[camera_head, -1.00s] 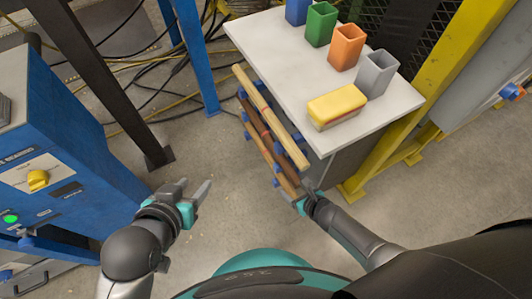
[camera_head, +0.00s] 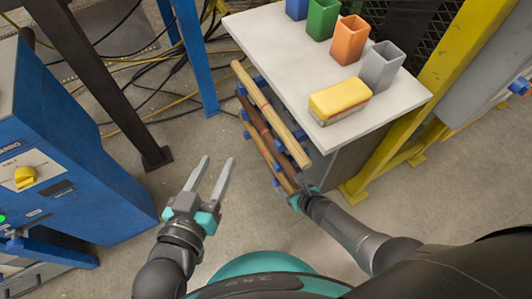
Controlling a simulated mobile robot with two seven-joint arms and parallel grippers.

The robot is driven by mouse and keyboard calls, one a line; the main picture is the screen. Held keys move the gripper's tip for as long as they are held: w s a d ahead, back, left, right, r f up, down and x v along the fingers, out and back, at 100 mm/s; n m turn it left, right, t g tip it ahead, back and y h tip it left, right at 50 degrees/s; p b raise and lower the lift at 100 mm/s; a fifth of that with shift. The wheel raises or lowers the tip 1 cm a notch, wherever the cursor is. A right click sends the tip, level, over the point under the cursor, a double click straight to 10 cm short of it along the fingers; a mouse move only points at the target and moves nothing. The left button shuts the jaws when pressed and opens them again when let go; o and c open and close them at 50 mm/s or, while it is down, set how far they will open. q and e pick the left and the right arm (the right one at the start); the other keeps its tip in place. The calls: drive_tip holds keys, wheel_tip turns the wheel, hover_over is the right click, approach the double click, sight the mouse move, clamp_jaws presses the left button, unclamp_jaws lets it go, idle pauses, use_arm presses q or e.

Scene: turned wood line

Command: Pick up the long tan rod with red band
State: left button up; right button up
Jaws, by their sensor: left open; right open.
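The long tan rod (camera_head: 283,127) lies slanted on a rack along the near side of the white-topped table. A small reddish mark shows near its middle. Darker brown rods (camera_head: 263,138) lie below it on the same rack. My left gripper (camera_head: 217,161) is open and empty over the floor, left of the rods and apart from them. My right gripper (camera_head: 301,189) is at the near, lower end of the rods, just below the tan rod's end. Its fingers are small and partly hidden, and I cannot tell whether they touch a rod.
The table (camera_head: 277,62) holds a yellow sponge-like block (camera_head: 340,100) and grey (camera_head: 380,66), orange (camera_head: 349,40), green (camera_head: 322,20) and blue (camera_head: 297,8) cups. A blue machine (camera_head: 75,185) stands left. A yellow post (camera_head: 440,90) stands right.

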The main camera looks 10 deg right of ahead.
drive_tip(key=shift+w+f, duration=0.1)
drive_tip(key=shift+c, duration=0.4)
clamp_jaws()
idle(0.4)
